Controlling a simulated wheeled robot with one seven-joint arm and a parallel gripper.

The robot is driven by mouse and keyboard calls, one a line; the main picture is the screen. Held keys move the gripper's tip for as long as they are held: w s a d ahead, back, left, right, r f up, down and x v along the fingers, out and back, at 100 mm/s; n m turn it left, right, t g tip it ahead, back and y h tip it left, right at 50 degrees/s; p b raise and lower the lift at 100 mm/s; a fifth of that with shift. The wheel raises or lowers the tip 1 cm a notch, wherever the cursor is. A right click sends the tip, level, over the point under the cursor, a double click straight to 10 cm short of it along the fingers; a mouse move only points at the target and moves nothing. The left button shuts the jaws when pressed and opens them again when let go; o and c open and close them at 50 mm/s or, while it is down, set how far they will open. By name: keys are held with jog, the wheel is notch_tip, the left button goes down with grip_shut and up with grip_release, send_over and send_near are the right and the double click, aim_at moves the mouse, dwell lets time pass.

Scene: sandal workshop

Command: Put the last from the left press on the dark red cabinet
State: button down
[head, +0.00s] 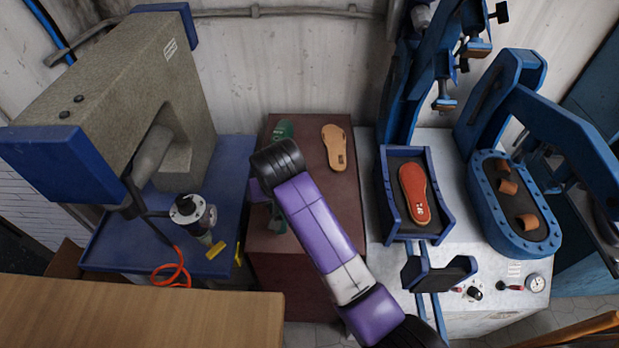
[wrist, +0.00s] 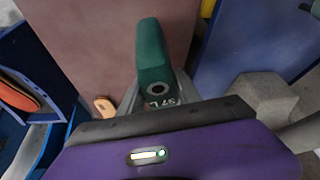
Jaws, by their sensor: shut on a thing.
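The cabinet top fills the middle of the wrist view (wrist: 95,40). The left press (head: 385,190) stands right of the cabinet, with a red sole in its tray.
A tan sole (head: 338,147) and a partly hidden green piece (head: 283,130) lie at the cabinet's back. The right press (head: 480,200) holds several brown pieces. A big grey machine (head: 110,90) stands left on a blue table (head: 110,235). A wooden table (head: 130,320) is in front.

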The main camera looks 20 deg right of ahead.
jog(key=shift+w+f+m+h, duration=0.3)
jog(key=shift+w+f+m, duration=0.2)
jog(key=shift+m, duration=0.3)
jog(key=shift+w+r+m, duration=0.1)
jog(key=shift+w+m, duration=0.1)
jog(key=shift+m, duration=0.1)
jog(key=shift+f, duration=0.2)
jog(key=shift+f+b, duration=0.5)
jog(key=shift+f, duration=0.5)
notch_tip(320, 180, down, 4)
jog(key=b, duration=0.4)
jog(key=shift+r, duration=0.1)
jog(key=shift+p, duration=0.35)
jog(key=shift+f, duration=0.4)
